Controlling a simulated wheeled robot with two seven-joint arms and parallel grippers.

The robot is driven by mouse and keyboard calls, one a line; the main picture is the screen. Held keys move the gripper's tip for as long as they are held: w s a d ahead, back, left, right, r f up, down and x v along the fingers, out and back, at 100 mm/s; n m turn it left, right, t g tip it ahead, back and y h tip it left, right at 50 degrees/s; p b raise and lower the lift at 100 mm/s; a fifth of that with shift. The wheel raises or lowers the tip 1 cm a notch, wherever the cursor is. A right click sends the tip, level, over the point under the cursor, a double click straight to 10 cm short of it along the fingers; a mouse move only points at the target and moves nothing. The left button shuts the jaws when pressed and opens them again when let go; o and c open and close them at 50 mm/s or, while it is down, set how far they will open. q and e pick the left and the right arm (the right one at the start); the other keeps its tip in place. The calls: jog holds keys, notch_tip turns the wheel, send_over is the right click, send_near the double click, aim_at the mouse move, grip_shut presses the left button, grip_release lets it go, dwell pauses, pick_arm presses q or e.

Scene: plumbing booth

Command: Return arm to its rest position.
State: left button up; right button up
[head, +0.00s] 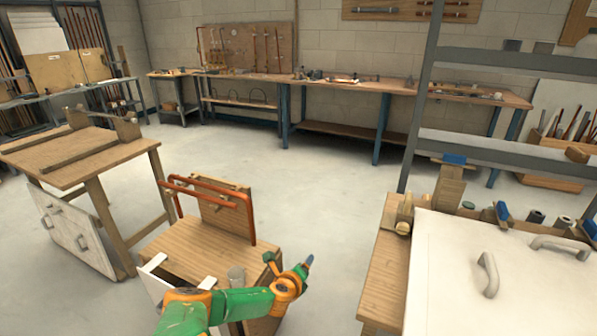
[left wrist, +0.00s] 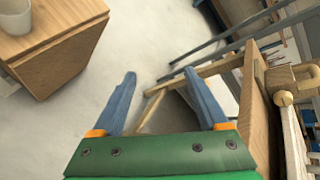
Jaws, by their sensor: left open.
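My left arm, green and orange, reaches in from the bottom of the head view. My left gripper (head: 307,263) is at its end, just right of the small wooden cabinet (head: 205,250), over the floor. In the left wrist view the left gripper (left wrist: 160,74) has its two blue fingers spread apart, with nothing between them but floor and a wooden strut behind. My right gripper shows in neither view.
A light cup (head: 237,275) stands on the small cabinet, close to my left forearm. A red pipe frame (head: 212,190) rises at its back. A workbench with a white panel (head: 500,280) stands to the right. Open floor (head: 325,200) lies between.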

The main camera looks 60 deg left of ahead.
pick_arm(q)
jog(key=shift+s+a+f, duration=0.1)
jog(key=shift+s+a, duration=0.05)
jog(key=shift+a, duration=0.05)
dwell(0.3)
jog(key=s+d+f+n+g+h+p, duration=0.25)
jog(key=s+d+f+n, duration=0.4)
jog(key=s+f, duration=0.4)
jog(key=s+d+f+n+g+h, duration=0.2)
jog(key=s+d+f+n, duration=0.2)
jog(key=s+d, duration=0.5)
jog(key=s+d+f+n+g+h+p, duration=0.1)
jog(key=s+d+f+n+g+h, duration=0.2)
jog(key=d, duration=1.1)
jog(key=s+f+n, duration=0.2)
jog(key=s+f, duration=0.3)
jog(key=s, duration=0.2)
jog(key=shift+s+d, duration=0.15)
jog(key=shift+s, duration=0.1)
